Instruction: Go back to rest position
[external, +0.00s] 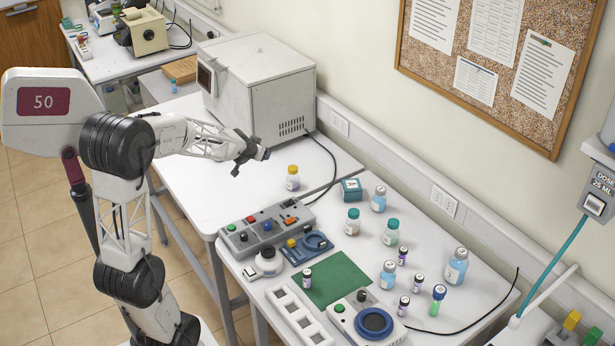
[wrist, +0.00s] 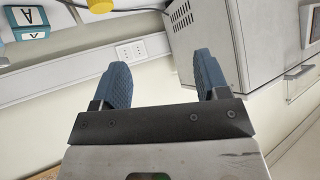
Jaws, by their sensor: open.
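My gripper (external: 253,157) is at the end of my arm, raised above the back white table in the external view. It is in front of the grey box-shaped machine and up and left of a small bottle with a yellow cap (external: 292,178). In the wrist view, my gripper (wrist: 162,82) shows two blue-grey fingers spread apart with nothing between them. A wall socket and white wall show beyond the fingers.
The grey machine (external: 258,85) stands at the back of the table (external: 185,150). Several bottles, a green mat (external: 338,280), a button panel (external: 265,228) and a round-topped device (external: 365,318) cover the front table. A corkboard (external: 505,60) hangs on the wall.

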